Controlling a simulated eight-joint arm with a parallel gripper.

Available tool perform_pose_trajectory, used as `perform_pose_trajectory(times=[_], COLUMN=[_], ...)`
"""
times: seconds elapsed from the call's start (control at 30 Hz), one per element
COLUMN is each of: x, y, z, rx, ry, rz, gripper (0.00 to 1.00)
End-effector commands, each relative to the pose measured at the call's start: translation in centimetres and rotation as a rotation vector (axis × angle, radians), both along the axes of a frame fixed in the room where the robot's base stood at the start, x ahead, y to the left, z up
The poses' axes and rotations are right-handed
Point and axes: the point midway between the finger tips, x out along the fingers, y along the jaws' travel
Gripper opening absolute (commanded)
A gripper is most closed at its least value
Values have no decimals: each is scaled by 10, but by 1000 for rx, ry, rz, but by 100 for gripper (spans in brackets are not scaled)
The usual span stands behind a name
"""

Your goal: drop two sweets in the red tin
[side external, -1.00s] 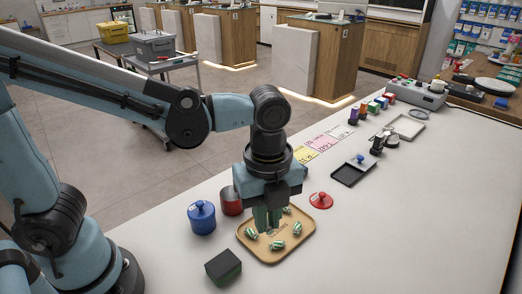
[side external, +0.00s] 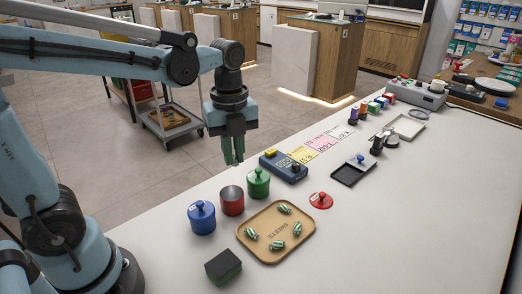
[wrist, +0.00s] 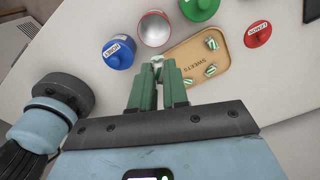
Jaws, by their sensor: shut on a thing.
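The red tin (side external: 232,202) stands open on the counter between a blue and a green tin. In the wrist view the open red tin (wrist: 154,29) is just beyond my fingertips. My gripper (side external: 233,160) is raised above the tins, fingers down. It is shut on a small pale sweet (wrist: 157,60), mostly hidden by the fingers. Several green-and-white striped sweets (side external: 276,245) lie apart on the tan tray (side external: 269,258). The red lid (side external: 321,201) lies to the right of the tray.
The lidded blue tin (side external: 201,218) and lidded green tin (side external: 258,184) flank the red tin closely. A dark block (side external: 223,266) stands in front, and a blue device (side external: 284,166) behind. A black tray (side external: 352,172) is farther right. The counter's right front is clear.

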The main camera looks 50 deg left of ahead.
Motion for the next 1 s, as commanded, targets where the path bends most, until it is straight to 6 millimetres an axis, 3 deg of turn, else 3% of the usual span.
perform_pose_trajectory(times=[0.4,0.77,0.8,1.0], x=[0,0,0,0], y=[0,-1,-1,-1], z=[-40,-45,-45,-44], rx=[1,1,1,1], ry=[-1,-1,-1,-1], rz=[1,1,1,1], gripper=[0,0,17,44])
